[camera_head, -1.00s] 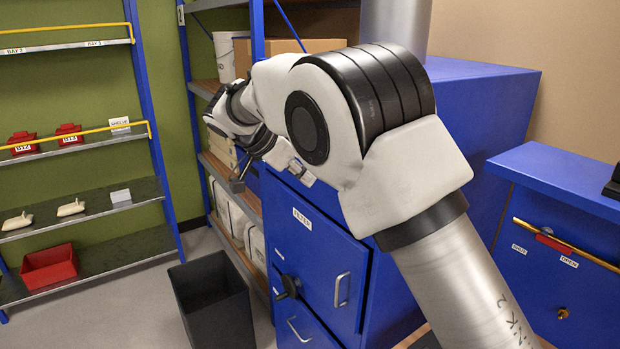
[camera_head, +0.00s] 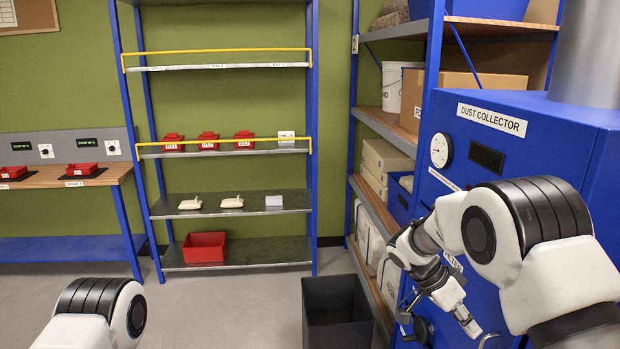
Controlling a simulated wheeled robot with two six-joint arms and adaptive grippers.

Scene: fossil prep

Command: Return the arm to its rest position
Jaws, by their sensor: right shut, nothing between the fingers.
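My right arm comes in from the lower right and bends down at the wrist. Only a white and black joint of my left arm (camera_head: 95,312) shows at the bottom left. The left gripper is out of view.
A black bin (camera_head: 335,315) stands on the floor beside the dust collector. A blue-framed shelf (camera_head: 230,250) holds red boxes and pale pieces. A side rack (camera_head: 385,125) carries boxes and a white bucket (camera_head: 398,88). A workbench (camera_head: 60,178) stands at the left. Open floor lies centre-left.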

